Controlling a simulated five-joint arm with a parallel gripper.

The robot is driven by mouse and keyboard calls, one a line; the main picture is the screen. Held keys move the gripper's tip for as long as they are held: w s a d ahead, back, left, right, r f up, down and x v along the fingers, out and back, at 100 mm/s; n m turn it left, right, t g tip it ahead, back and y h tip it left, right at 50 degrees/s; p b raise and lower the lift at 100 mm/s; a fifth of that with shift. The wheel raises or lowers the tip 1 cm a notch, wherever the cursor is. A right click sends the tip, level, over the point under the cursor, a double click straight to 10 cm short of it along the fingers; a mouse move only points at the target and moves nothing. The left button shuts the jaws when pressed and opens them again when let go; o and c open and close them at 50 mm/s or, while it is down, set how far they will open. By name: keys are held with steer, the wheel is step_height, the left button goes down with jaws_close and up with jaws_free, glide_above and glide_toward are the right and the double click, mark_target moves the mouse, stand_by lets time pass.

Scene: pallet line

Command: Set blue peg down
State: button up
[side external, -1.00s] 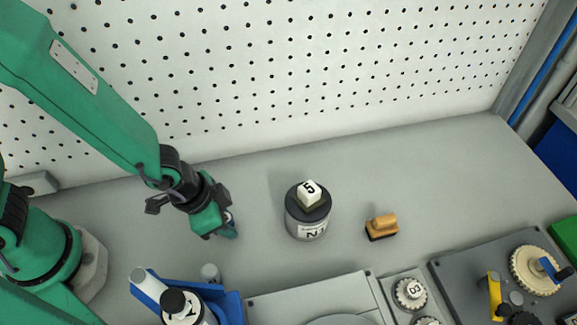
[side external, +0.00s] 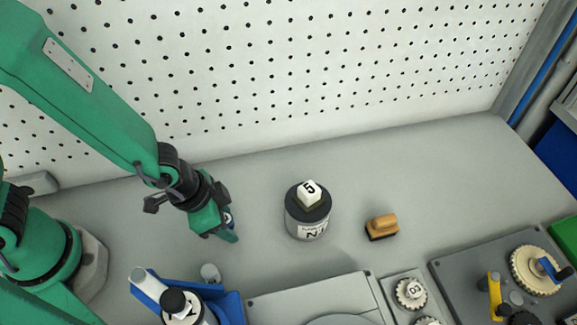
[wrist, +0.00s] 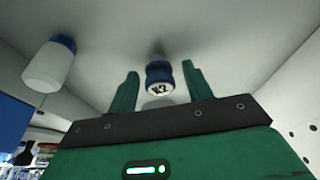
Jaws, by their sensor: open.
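The blue peg (wrist: 159,73) shows between and just beyond my gripper's fingertips in the wrist view. It is a blue cylinder with a pale, marked end face. My gripper (wrist: 160,78) is open, with a gap between each finger and the peg. In the side view my gripper (side external: 222,234) points down at the grey bench, left of the middle. A small blue and white part of the peg (side external: 229,218) shows beside the fingers; the rest is hidden. I cannot tell exactly where its base meets the bench.
A blue tray (side external: 233,304) with white cylinders stands in front, a small grey cylinder (side external: 210,272) near it. Bench between gripper and canister is clear.

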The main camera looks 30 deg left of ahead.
steer(key=v, duration=1.1)
steer(key=shift+r, duration=0.25)
steer(key=shift+a, duration=0.1)
stand_by(0.7)
steer(key=a+r+n+t+y, duration=0.1)
steer(key=a+r+n, duration=0.3)
steer(key=a, duration=0.5)
steer(key=a+r+n+t+y, duration=0.1)
steer(key=a+r+n, duration=0.2)
steer(key=a+r, duration=0.5)
steer(key=shift+a+r+n+t, duration=0.3)
steer(key=shift+a+n, duration=0.1)
steer(key=shift+a, duration=0.55)
